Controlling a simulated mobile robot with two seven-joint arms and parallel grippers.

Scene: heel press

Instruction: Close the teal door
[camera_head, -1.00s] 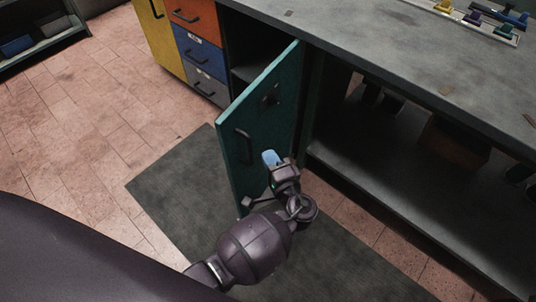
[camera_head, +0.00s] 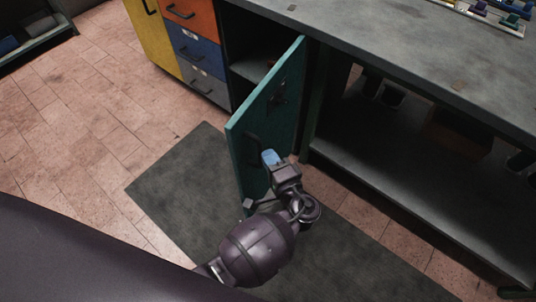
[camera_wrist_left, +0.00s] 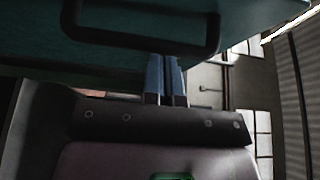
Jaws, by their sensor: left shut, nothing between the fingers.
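The teal door (camera_head: 266,124) stands open in the head view, swung out from the grey workbench cabinet. Its dark handle (camera_head: 252,150) is on the face toward my left gripper. My left gripper (camera_head: 271,158), with blue fingertips, is shut and empty close to that face, near the handle. In the left wrist view the shut blue fingers (camera_wrist_left: 166,76) lie just below the dark handle (camera_wrist_left: 140,40) and close to the teal panel (camera_wrist_left: 45,45). I cannot tell whether they touch the door. My right gripper is not in view.
The workbench top (camera_head: 400,45) spans the upper right, with a tray of coloured pieces (camera_head: 490,12). A yellow door (camera_head: 152,35) and several drawers stand left of the opening. An open shelf (camera_head: 410,165) is at the right. A dark mat (camera_head: 185,180) lies on the floor.

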